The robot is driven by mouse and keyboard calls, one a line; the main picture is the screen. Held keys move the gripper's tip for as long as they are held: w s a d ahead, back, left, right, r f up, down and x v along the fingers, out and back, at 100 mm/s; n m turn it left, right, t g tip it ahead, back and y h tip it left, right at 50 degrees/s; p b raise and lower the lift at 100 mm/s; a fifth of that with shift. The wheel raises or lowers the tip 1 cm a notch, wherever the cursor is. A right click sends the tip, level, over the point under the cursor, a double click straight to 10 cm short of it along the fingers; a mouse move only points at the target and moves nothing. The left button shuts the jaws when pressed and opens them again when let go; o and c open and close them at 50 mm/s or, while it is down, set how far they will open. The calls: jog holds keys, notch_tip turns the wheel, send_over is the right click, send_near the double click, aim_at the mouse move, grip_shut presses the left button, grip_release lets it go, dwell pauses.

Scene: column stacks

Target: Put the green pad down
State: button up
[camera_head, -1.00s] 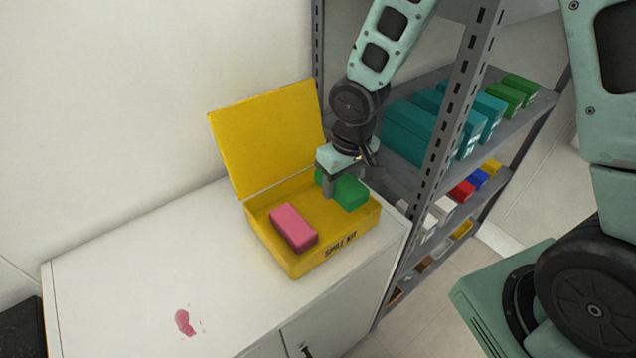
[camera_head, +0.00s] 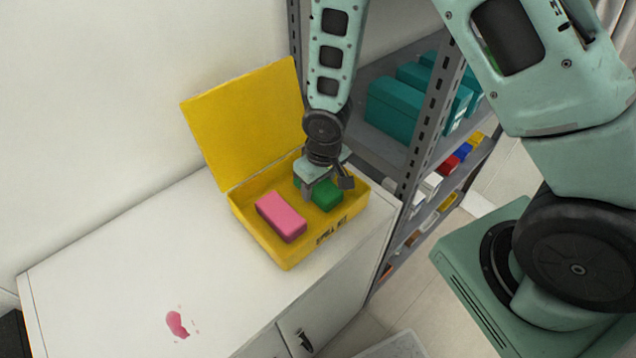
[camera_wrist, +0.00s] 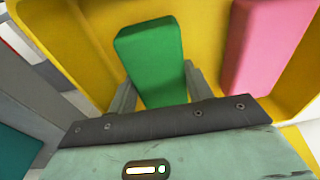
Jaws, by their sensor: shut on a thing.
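The green pad (camera_head: 327,196) is inside the open yellow spill kit box (camera_head: 262,236), in its right part. It also shows in the wrist view (camera_wrist: 152,60). My gripper (camera_head: 325,190) is over the box and shut on the green pad, with one finger on each side of it in the wrist view (camera_wrist: 160,92). The pad's underside is hidden, so I cannot tell whether it touches the box floor. A pink pad (camera_head: 281,217) lies in the left part of the box, apart from the green one. It is at the upper right of the wrist view (camera_wrist: 268,45).
The box's raised lid (camera_head: 245,120) stands behind it. The box sits on a white cabinet top (camera_head: 110,270) with a pink spill (camera_head: 177,323) and free room at the left. A metal shelf rack (camera_head: 425,130) with teal boxes (camera_head: 395,108) stands close at the right.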

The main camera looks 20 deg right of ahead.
aim_at(322, 186)
jog(key=shift+f, duration=0.2)
jog(key=o, duration=1)
notch_tip(322, 186, up, 12)
jog(key=s, duration=0.1)
jog(key=s+a+r+n, duration=0.2)
jog(key=s+r, duration=0.4)
jog(key=s, duration=0.3)
jog(key=s+a+r+n+g, duration=0.1)
jog(key=s+a+r, duration=0.3)
jog(key=s, duration=0.6)
jog(key=shift+a+r+n+p, duration=0.15)
jog(key=shift+r+n+p, duration=0.15)
jog(key=shift+r+n, duration=0.45)
jog(key=shift+r, duration=0.2)
